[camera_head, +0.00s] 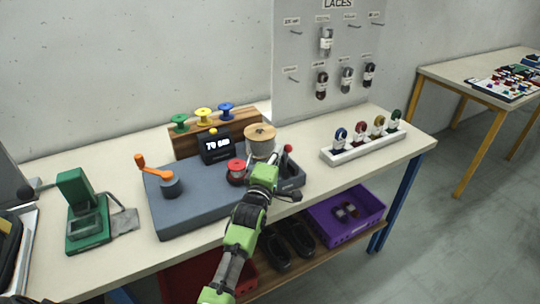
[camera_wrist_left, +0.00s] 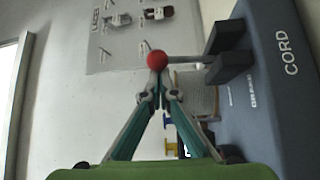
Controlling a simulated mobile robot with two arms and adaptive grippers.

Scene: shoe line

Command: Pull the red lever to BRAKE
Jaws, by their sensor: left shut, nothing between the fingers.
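The red lever's round knob (camera_head: 288,149) stands at the right end of the grey-blue machine (camera_head: 195,207), above a dark housing (camera_head: 292,177). In the left wrist view the red knob (camera_wrist_left: 157,60) sits on a thin metal rod that runs right to a dark bracket (camera_wrist_left: 228,55). My left gripper (camera_wrist_left: 157,82) is shut and empty, its fingertips just below the knob in that picture. I cannot tell whether they touch it. In the head view my left gripper (camera_head: 275,163) is partly hidden by its own green wrist. My right gripper is not in view.
A white rack with laces (camera_head: 365,147) stands to the right. A purple crate (camera_head: 345,232) sits below the table.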

